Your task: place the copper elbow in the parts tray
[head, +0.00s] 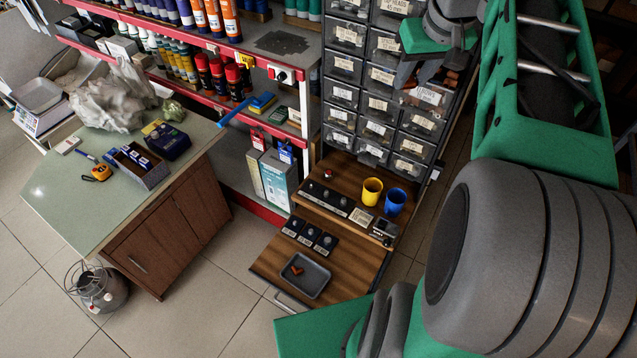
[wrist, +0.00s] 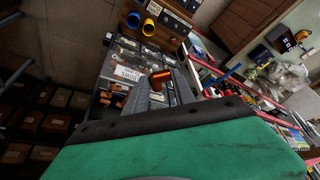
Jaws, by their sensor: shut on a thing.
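My gripper (head: 418,70) is high at the right, in front of the drawer cabinet. In the wrist view its fingers (wrist: 168,90) are shut on a copper elbow (wrist: 160,76), which shows orange-brown at the tips. The held elbow is hard to make out in the head view. The parts tray (head: 318,286), grey and shallow, lies on a low wooden board, well below and left of my gripper. Another copper elbow (head: 292,270) lies in the tray.
An open drawer (head: 428,97) of copper fittings is just below my gripper. Yellow (head: 372,190) and blue (head: 395,201) cups stand on the upper wooden shelf. Small dark labelled blocks (head: 308,235) sit behind the tray. A green-topped counter (head: 80,205) stands at left.

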